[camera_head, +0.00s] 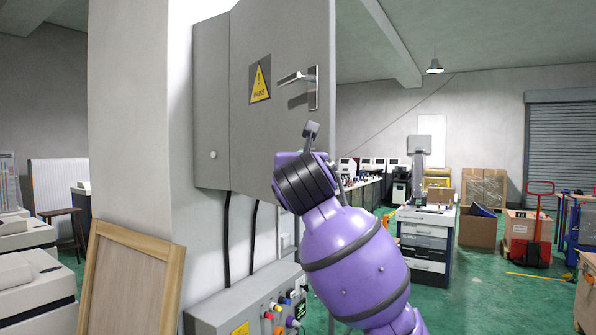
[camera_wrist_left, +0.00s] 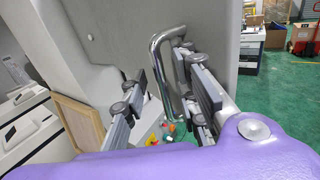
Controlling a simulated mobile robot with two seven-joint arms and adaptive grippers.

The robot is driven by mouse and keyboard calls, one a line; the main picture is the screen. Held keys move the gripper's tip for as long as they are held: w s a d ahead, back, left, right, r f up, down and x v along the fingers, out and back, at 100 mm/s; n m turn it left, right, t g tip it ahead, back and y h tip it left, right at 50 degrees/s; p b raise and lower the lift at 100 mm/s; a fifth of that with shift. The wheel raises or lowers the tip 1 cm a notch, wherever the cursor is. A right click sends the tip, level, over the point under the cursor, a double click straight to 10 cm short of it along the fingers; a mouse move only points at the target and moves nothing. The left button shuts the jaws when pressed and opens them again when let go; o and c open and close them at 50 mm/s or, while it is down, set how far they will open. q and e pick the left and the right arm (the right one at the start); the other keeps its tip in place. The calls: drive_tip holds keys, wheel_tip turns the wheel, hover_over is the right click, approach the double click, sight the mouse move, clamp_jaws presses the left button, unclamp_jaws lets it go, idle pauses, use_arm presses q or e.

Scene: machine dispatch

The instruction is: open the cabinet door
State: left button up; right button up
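The grey cabinet door (camera_head: 275,120) carries a yellow warning sign (camera_head: 259,83) and looks closed in the head view. Its metal lever handle (camera_head: 295,78) sticks out near the door's right edge. My left gripper (camera_head: 311,132) is in front of the door, below the handle in the head view. In the left wrist view the gripper (camera_wrist_left: 165,82) is open, and the bent chrome handle (camera_wrist_left: 158,58) shows between its fingers, closer to the right one. I cannot tell whether they touch. My right gripper is not in view.
A control box (camera_head: 245,308) with coloured buttons sits below the cabinet. A wooden frame (camera_head: 172,285) leans at the lower left. A white pillar (camera_head: 128,120) stands left of the cabinet. A drawer unit (camera_head: 425,250) and a red pallet jack (camera_head: 538,235) stand farther right on green floor.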

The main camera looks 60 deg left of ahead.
use_arm(q)
drive_tip(key=v, duration=0.6)
drive_tip(key=shift+s, duration=0.15)
idle(0.3)
